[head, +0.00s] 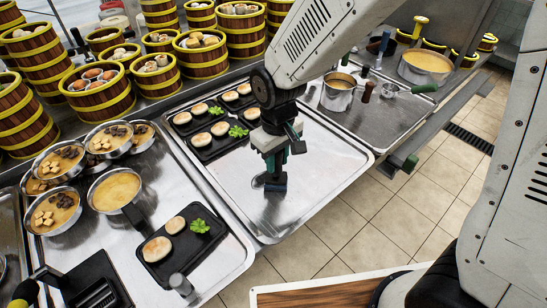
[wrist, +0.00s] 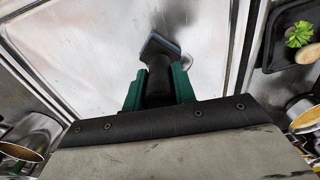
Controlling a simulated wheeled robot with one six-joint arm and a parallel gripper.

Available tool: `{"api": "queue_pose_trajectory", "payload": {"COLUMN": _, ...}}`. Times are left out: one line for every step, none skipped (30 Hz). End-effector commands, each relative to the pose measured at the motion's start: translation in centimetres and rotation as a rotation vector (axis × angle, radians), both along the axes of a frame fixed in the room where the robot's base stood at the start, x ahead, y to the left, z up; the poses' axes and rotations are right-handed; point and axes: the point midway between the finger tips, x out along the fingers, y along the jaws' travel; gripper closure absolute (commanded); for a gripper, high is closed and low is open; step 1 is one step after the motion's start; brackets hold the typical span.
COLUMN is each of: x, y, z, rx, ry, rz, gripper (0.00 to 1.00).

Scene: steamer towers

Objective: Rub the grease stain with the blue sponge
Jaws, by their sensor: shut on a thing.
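My gripper (head: 275,163) is shut on the dark handle of the blue sponge (head: 276,185), over the front part of the bare metal tray (head: 322,188). In the wrist view the green fingers of my gripper (wrist: 159,88) close around the dark handle, and the flat blue-grey head of the sponge (wrist: 157,46) points away over the tray (wrist: 85,45). The sponge is at or just above the metal; I cannot tell if it touches.
A black plate (head: 204,145) with buns and greens lies at the tray's back left. Another black plate (head: 183,245) lies on the left tray near several soup bowls (head: 116,190). Steamer towers (head: 203,55) stand behind. A pot (head: 338,96) stands at the right. The tray's right half is clear.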

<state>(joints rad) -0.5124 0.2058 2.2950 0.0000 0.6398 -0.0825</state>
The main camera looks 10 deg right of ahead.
Motion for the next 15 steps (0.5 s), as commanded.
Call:
{"api": "queue_pose_trajectory", "payload": {"x": 0.0, "y": -0.4, "z": 0.0, "rx": 0.001, "ry": -0.001, "rz": -0.002, "gripper": 1.0}}
{"api": "queue_pose_trajectory", "payload": {"x": -0.1, "y": -0.6, "z": 0.0, "rx": 0.001, "ry": -0.001, "rz": -0.003, "gripper": 1.0}}
{"api": "queue_pose_trajectory", "payload": {"x": -0.1, "y": -0.9, "z": 0.0, "rx": 0.0, "ry": 0.0, "rz": -0.003, "gripper": 1.0}}
{"api": "queue_pose_trajectory", "payload": {"x": -0.2, "y": -1.1, "z": 0.0, "rx": 0.0, "ry": 0.0, "rz": -0.002, "gripper": 1.0}}
{"api": "queue_pose_trajectory", "payload": {"x": -0.2, "y": -1.3, "z": 0.0, "rx": 0.0, "ry": 0.0, "rz": -0.002, "gripper": 1.0}}
{"api": "queue_pose_trajectory", "payload": {"x": -0.3, "y": -1.6, "z": 0.0, "rx": 0.0, "ry": 0.0, "rz": -0.002, "gripper": 1.0}}
{"api": "queue_pose_trajectory", "payload": {"x": -0.3, "y": -1.7, "z": 0.0, "rx": 0.0, "ry": 0.0, "rz": -0.002, "gripper": 1.0}}
{"api": "queue_pose_trajectory", "payload": {"x": -0.4, "y": -1.9, "z": 0.0, "rx": 0.0, "ry": 0.0, "rz": -0.002, "gripper": 1.0}}
{"api": "queue_pose_trajectory", "payload": {"x": -0.4, "y": -2.0, "z": 0.0, "rx": 0.001, "ry": -0.001, "rz": -0.002, "gripper": 1.0}}
{"api": "queue_pose_trajectory", "payload": {"x": -0.4, "y": -2.1, "z": 0.0, "rx": 0.001, "ry": -0.001, "rz": -0.002, "gripper": 1.0}}
{"api": "queue_pose_trajectory", "payload": {"x": -0.4, "y": -2.1, "z": 0.0, "rx": 0.001, "ry": -0.001, "rz": -0.001, "gripper": 1.0}}
{"api": "queue_pose_trajectory", "payload": {"x": -0.4, "y": -2.1, "z": 0.0, "rx": 0.001, "ry": -0.001, "rz": -0.001, "gripper": 1.0}}
{"api": "queue_pose_trajectory", "payload": {"x": -0.4, "y": -2.1, "z": 0.0, "rx": 0.001, "ry": -0.001, "rz": -0.001, "gripper": 1.0}}
{"api": "queue_pose_trajectory", "payload": {"x": -0.4, "y": -2.1, "z": 0.0, "rx": 0.001, "ry": -0.001, "rz": -0.001, "gripper": 1.0}}
{"api": "queue_pose_trajectory", "payload": {"x": -0.4, "y": -2.1, "z": 0.0, "rx": 0.0, "ry": 0.0, "rz": -0.001, "gripper": 1.0}}
